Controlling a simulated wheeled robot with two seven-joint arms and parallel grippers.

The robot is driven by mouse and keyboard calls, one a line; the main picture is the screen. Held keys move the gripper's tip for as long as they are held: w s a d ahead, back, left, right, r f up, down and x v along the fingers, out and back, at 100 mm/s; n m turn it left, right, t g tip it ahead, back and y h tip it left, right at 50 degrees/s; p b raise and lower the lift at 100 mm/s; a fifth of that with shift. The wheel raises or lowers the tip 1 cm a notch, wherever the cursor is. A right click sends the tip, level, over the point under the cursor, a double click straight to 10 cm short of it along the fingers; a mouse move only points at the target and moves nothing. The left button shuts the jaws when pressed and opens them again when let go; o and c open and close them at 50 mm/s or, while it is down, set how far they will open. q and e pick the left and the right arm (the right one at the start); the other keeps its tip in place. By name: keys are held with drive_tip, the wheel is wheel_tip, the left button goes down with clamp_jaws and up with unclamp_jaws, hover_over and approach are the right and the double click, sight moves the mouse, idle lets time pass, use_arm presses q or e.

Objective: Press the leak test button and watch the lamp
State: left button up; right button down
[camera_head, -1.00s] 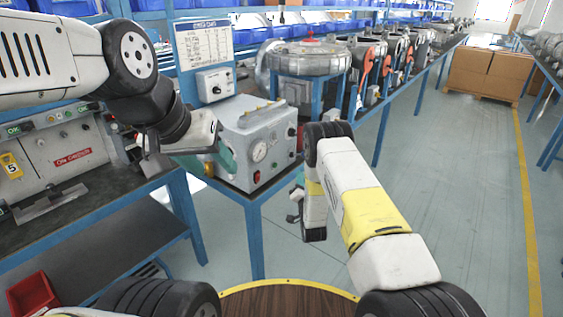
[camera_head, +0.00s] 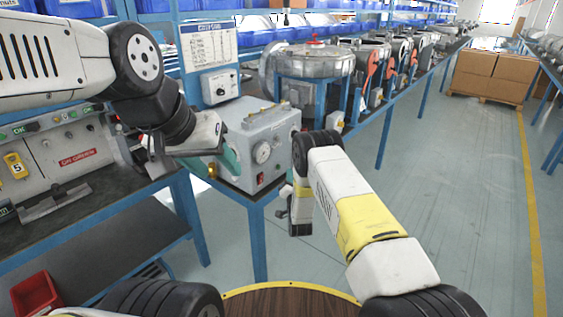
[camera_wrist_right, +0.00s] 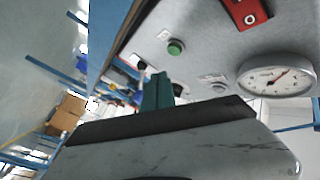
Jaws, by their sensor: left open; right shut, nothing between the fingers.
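The grey leak tester (camera_head: 250,125) stands on a blue-legged bench, with a round gauge (camera_head: 262,152) and a red switch (camera_head: 260,179) on its front. In the right wrist view, a green button (camera_wrist_right: 175,47) shows on its panel near the red switch (camera_wrist_right: 247,12) and gauge (camera_wrist_right: 275,75). My right gripper (camera_wrist_right: 157,88) is shut and empty, its teal fingertips just below the button in the picture; contact is not visible. My left gripper (camera_head: 229,159) is open beside the tester's left side. I cannot make out a lit lamp.
A control panel (camera_head: 75,155) and dark bench lie at left, with a red bin (camera_head: 36,295) below. A round metal housing (camera_head: 315,62) and several blowers line the bench behind. Cardboard boxes (camera_head: 490,75) stand at the far right. The floor at right is clear.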

drive_tip(key=shift+w+a, duration=0.7)
drive_tip(key=shift+a, duration=0.3)
idle(1.4)
drive_tip(key=shift+w+a, duration=0.25)
drive_tip(key=shift+a, duration=0.05)
drive_tip(key=shift+w+a, duration=0.2)
drive_tip(key=shift+a, duration=0.1)
idle(0.6)
idle(0.3)
drive_tip(key=shift+s+d, duration=0.5)
drive_tip(key=shift+d, duration=0.1)
drive_tip(key=shift+d, duration=0.1)
drive_tip(key=s+d, duration=0.1)
drive_tip(key=d, duration=0.1)
drive_tip(key=s+d, duration=0.2)
idle(0.3)
